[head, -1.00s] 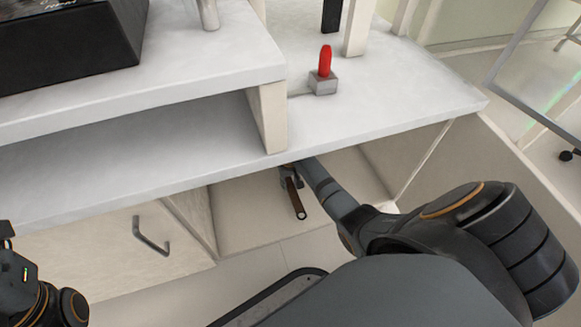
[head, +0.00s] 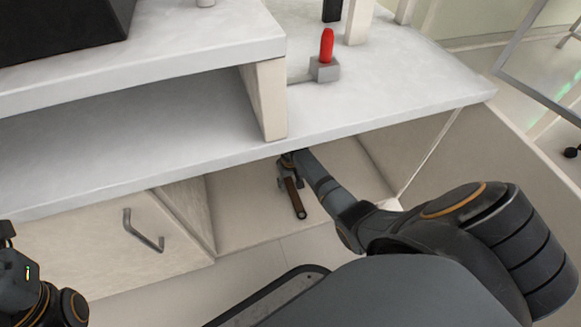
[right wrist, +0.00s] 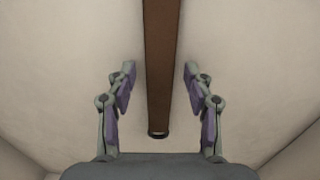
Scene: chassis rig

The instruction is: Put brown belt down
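The brown belt (head: 295,198) is a long narrow strip inside the open compartment under the white counter. It also shows in the right wrist view (right wrist: 159,70), running from the top edge down between the fingers to a dark end. My right gripper (head: 291,184) reaches under the counter edge, which hides part of its wrist. In the right wrist view my right gripper (right wrist: 158,88) is open, with one finger on each side of the belt and a clear gap on both sides. My left arm shows only at the lower left edge, and its gripper is out of frame.
The white counter (head: 380,95) overhangs the compartment, whose pale floor (head: 240,220) is otherwise clear. A cabinet door with a grey handle (head: 143,232) is on its left. A red-handled switch (head: 325,58) and a black box (head: 60,28) stand above.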

